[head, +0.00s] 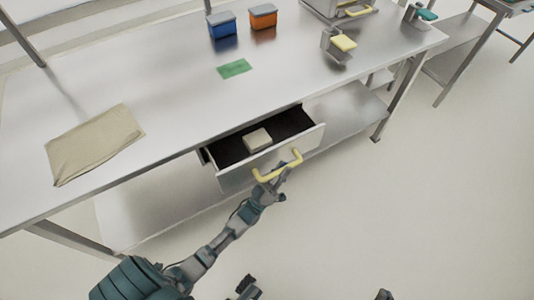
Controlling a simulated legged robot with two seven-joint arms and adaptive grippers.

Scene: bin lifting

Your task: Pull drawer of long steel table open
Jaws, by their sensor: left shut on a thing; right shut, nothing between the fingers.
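The long steel table (165,95) runs diagonally across the head view. Its drawer (240,178) is pulled out from under the tabletop, with its dark inside showing. A small pale block (257,140) lies in the drawer. A yellow handle (262,178) is on the drawer front. My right gripper (385,294) shows only as a small dark tip at the bottom edge, shut and empty, away from the drawer.
On the tabletop are a beige cloth (95,143), a green card (234,69), a blue bin (222,27), an orange bin (263,18) and a yellow-topped metal device (338,45). A lower shelf (345,115) is under the table.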

